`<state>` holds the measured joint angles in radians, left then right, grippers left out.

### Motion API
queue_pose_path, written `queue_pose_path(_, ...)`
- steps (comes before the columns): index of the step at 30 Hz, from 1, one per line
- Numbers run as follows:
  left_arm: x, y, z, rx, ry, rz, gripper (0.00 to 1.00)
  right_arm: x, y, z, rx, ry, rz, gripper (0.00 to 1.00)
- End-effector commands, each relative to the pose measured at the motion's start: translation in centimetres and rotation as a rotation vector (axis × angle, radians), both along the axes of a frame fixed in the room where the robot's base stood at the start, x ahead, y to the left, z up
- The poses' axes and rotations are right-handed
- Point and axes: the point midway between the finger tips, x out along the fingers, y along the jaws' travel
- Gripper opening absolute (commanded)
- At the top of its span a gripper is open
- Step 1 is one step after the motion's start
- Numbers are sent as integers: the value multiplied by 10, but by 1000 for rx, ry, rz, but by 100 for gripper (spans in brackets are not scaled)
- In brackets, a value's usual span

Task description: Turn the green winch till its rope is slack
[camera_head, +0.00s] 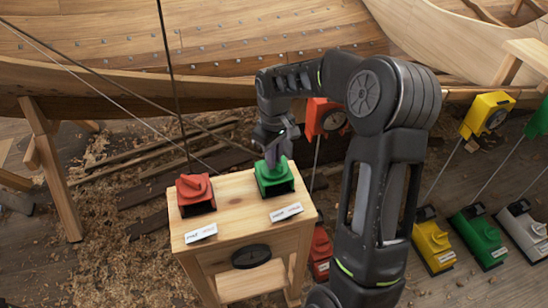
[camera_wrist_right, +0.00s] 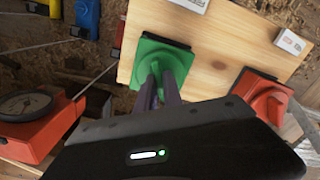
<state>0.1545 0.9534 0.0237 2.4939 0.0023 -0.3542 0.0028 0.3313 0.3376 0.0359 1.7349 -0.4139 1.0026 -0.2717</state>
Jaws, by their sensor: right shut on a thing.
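The green winch (camera_head: 274,184) sits on the right part of a small wooden stand (camera_head: 235,207) in the head view. My right gripper (camera_head: 272,152) reaches down onto its top. In the right wrist view the fingers (camera_wrist_right: 160,90) are closed on the raised handle of the green winch (camera_wrist_right: 150,50); the fingers hide part of the handle. A thin line (camera_head: 175,121) runs from the upper left toward the green winch and looks straight; its end is hidden by my gripper. My left gripper is not in view.
A red winch (camera_head: 195,193) stands left on the same stand, with a dark rope rising from it. Small label cards (camera_head: 286,212) lie in front. A red gauge box (camera_head: 325,118) hangs behind my right arm. Yellow, green and grey units stand on the floor at right. The hull fills the back.

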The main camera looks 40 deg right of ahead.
Motion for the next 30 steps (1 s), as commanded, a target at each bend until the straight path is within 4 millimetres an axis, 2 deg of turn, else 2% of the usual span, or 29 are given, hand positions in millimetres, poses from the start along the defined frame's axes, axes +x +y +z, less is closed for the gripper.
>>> queue_pose_path(6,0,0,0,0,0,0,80,0,0,0,0,1,152,0)
queue_pose_path(12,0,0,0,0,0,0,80,0,0,0,0,1,234,0)
queue_pose_path(27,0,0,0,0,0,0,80,0,0,0,0,1,264,0)
queue_pose_path(28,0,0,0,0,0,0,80,0,0,0,0,1,264,12)
queue_pose_path(30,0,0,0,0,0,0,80,0,0,0,0,1,263,17)
